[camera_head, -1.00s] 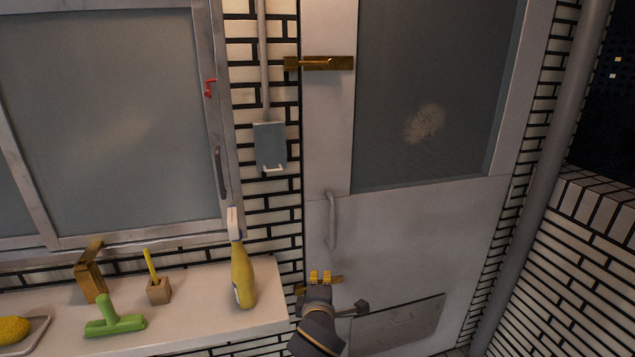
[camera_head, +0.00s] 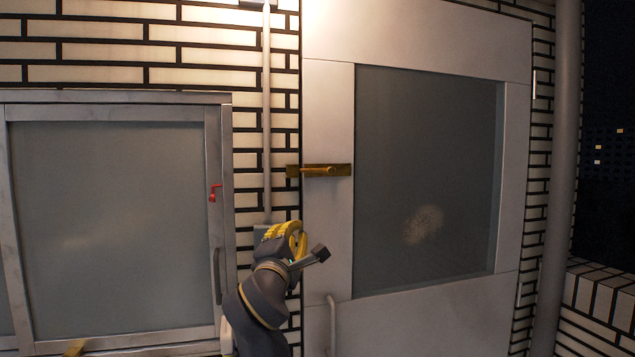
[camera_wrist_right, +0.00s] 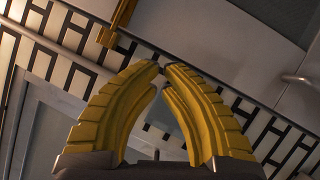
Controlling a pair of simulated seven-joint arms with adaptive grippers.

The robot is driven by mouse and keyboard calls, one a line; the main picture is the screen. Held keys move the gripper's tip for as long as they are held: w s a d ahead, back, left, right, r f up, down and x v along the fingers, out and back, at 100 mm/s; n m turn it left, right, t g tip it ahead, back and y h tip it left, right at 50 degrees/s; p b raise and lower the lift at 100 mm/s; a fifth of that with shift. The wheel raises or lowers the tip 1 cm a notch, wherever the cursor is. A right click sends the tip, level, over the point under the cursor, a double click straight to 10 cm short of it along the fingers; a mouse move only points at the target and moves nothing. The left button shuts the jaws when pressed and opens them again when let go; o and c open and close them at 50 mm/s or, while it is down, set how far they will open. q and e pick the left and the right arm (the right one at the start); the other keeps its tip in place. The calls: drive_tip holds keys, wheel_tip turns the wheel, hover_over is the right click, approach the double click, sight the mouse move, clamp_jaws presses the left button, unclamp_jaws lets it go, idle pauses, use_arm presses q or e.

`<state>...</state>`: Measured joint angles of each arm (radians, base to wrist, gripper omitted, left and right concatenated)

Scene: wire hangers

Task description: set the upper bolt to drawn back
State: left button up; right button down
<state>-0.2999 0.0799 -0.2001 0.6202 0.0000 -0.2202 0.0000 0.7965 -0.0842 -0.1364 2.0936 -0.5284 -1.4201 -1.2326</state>
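The upper bolt (camera_head: 341,170) is a brass fitting on the door's left edge, reaching to the brick wall, with a small knob on its front. I cannot tell clearly how far its rod is drawn. It also shows at the top of the right wrist view (camera_wrist_right: 122,18). My right gripper (camera_head: 298,232) has yellow fingers and is below and left of the bolt, apart from it. In the right wrist view the fingertips (camera_wrist_right: 160,68) come together with nothing visible between them.
The door (camera_head: 328,115) has a frosted pane and a grey pull handle (camera_head: 332,315) below the bolt. A vertical pipe (camera_head: 266,120) runs up the brick wall left of the door. A window (camera_head: 110,220) with a red latch (camera_head: 214,192) is further left.

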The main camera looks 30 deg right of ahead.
wheel_tip(320, 180, up, 6)
drive_tip(key=h, duration=0.1)
drive_tip(key=shift+s+a+r, duration=0.15)
drive_tip(key=shift+s+a, duration=0.05)
drive_tip(key=shift+s, duration=0.15)
approach(321, 172)
drive_tip(key=w, duration=0.4)
drive_tip(key=d, duration=0.2)
drive_tip(key=shift+d+r, duration=0.3)
drive_tip(key=shift+r, duration=0.1)
drive_tip(key=shift+d+r, duration=0.3)
drive_tip(key=shift+d, duration=0.25)
